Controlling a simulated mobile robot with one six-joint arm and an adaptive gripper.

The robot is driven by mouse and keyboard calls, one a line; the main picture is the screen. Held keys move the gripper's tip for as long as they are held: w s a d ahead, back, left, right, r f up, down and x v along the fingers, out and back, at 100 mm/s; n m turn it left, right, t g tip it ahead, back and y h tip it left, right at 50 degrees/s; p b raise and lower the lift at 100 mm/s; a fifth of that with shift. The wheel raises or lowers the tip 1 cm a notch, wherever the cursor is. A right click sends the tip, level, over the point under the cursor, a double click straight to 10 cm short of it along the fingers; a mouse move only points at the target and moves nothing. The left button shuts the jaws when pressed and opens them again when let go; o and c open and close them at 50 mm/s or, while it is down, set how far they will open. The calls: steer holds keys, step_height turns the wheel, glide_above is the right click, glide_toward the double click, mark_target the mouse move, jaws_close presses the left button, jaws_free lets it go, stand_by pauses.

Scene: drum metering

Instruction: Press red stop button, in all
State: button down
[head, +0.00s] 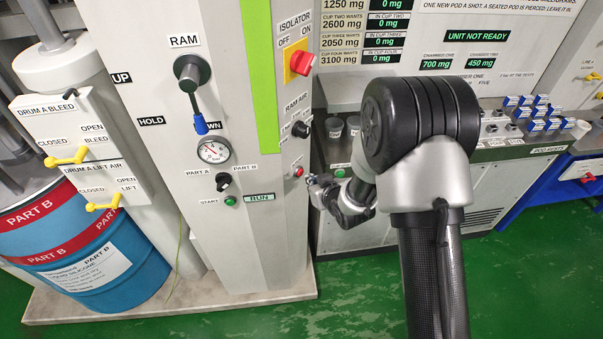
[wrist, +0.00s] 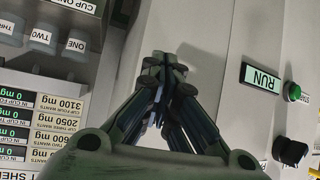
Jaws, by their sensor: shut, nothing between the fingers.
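The small red stop button (head: 298,171) sits on the right side face of the grey ram column (head: 229,75). In the head view, my gripper (head: 313,181) is just right of the button, near the side face; I cannot tell whether it touches. In the wrist view, my gripper (wrist: 164,66) has its fingertips together, with nothing between them, in front of the column's grey face. The red button does not show in the wrist view; the fingers may hide it.
A green start button (head: 230,201), RUN display (head: 259,197) and black part selector (head: 223,182) are on the column's front. A red rotary isolator (head: 302,62) and black ram air knob (head: 300,129) sit above the button. Grey cups (head: 334,127) stand behind my gripper.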

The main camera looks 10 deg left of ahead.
steer(key=shift+a, duration=0.1)
stand_by(0.3)
steer(key=shift+w+a+b, duration=0.2)
steer(key=shift+a+b, duration=0.1)
steer(key=shift+w+a, duration=0.25)
steer(key=shift+a, duration=0.15)
stand_by(0.9)
steer(key=shift+d, duration=0.15)
steer(key=shift+s+d+b, duration=0.35)
steer(key=shift+s+d, duration=0.1)
steer(key=shift+d, duration=0.15)
steer(key=shift+s+d, duration=0.4)
steer(key=shift+d, duration=0.35)
steer(key=shift+s+d, duration=0.4)
steer(key=shift+d, duration=0.3)
steer(key=shift+s+d, duration=0.4)
steer(key=shift+d, duration=0.35)
